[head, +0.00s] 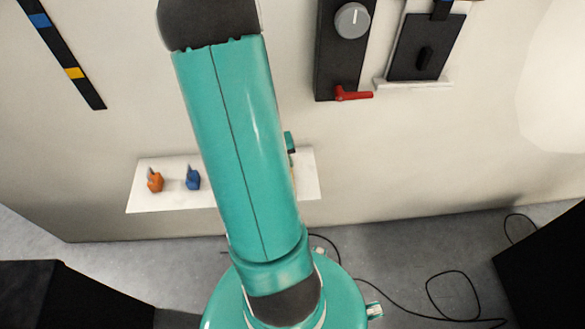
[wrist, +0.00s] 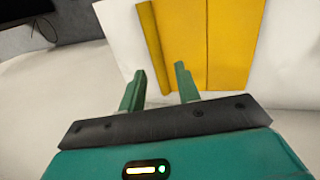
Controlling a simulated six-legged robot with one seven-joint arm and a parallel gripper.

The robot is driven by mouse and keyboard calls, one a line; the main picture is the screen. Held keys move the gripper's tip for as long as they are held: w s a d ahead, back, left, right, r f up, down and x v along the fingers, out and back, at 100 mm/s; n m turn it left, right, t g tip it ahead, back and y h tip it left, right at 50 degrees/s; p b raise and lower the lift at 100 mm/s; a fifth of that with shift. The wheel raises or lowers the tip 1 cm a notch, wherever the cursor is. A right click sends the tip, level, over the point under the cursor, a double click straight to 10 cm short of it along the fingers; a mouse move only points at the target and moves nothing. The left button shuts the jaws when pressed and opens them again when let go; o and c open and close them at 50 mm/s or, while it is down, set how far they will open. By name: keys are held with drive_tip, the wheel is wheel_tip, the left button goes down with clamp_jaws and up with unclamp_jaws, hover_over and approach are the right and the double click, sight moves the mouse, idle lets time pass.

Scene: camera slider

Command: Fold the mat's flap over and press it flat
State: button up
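The yellow mat (wrist: 235,45) lies on a white board in the wrist view, beyond my fingers. A narrow yellow strip along its left side (wrist: 151,45), apparently the flap, looks angled up from the rest; how far is unclear. A thin dark line runs down the mat's middle. My gripper (wrist: 159,71) is open and empty, its two green fingers apart and pointing at the mat's near left corner. The right fingertip overlaps the mat in the picture; I cannot tell whether it touches.
In the head view, a white ledge (head: 170,200) holds an orange piece (head: 155,182) and a blue piece (head: 193,178). Above right are a dark panel with a grey knob (head: 352,20) and red lever (head: 352,94), and a black plate (head: 425,48). Cables (head: 430,305) lie on the floor.

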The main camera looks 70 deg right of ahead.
drive_tip(key=shift+s+d+f+t+y, duration=0.35)
drive_tip(key=shift+s+f+t+y, duration=0.2)
drive_tip(key=shift+t, duration=0.3)
drive_tip(key=shift+s+d+f+t+y, duration=0.3)
drive_tip(key=shift+s+f+t+y, duration=0.2)
drive_tip(key=shift+t, duration=0.35)
drive_tip(key=shift+s+d+f+t+y, duration=0.1)
drive_tip(key=shift+s+f+t+y, duration=0.1)
drive_tip(key=shift+f+t+y, duration=0.25)
drive_tip(key=shift+s+d+f+t+y, duration=0.1)
drive_tip(key=shift+s+f+t+y, duration=0.1)
drive_tip(key=shift+f+t, duration=0.45)
drive_tip(key=shift+r, duration=0.1)
drive_tip(key=shift+f, duration=0.25)
drive_tip(key=shift+r, duration=0.1)
drive_tip(key=shift+c, duration=1)
clamp_jaws()
